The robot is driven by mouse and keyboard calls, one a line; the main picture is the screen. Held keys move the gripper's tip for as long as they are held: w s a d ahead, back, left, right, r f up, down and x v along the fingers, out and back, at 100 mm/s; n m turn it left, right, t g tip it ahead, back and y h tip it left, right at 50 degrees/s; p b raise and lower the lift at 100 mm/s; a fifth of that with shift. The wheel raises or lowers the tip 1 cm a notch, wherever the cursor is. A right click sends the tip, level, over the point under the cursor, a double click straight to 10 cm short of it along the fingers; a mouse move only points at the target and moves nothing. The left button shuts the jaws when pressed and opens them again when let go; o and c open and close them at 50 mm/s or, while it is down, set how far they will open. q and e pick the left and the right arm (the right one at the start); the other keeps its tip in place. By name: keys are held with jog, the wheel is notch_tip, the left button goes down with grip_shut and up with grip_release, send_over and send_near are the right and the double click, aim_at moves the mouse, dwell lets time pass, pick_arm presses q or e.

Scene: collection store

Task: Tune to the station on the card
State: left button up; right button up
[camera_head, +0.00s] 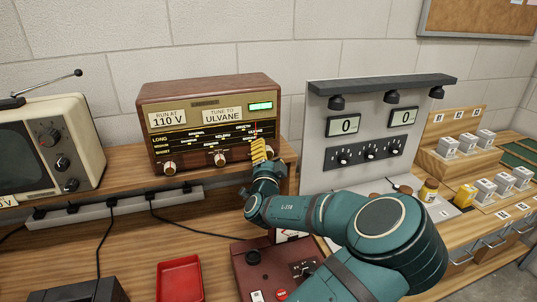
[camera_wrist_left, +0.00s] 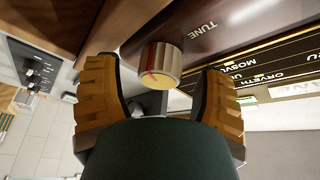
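The wooden radio (camera_head: 207,90) stands on the bench. Its card (camera_head: 222,114) reads "TUNE TO ULVANE"; a second card (camera_head: 167,118) reads "RUN AT 110 V". The dark dial (camera_head: 200,138) has station rows too small to read in the head view. A small green window (camera_head: 261,106) is lit. My left gripper (camera_head: 258,150) is at the radio's right-hand knob. In the left wrist view its yellow fingers (camera_wrist_left: 160,100) are open, one on each side of the ribbed TUNE knob (camera_wrist_left: 160,62), with gaps visible. My right gripper is not in view.
A cream television (camera_head: 60,145) stands left of the radio. A power strip (camera_head: 112,208) with cables runs in front. A red tray (camera_head: 180,278) and dark red box (camera_head: 270,270) lie nearer. A grey meter panel (camera_head: 335,165) stands to the right, with blocks on wooden steps beyond.

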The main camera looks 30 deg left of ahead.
pick_arm(q)
jog(key=v, duration=1.2)
dwell(0.4)
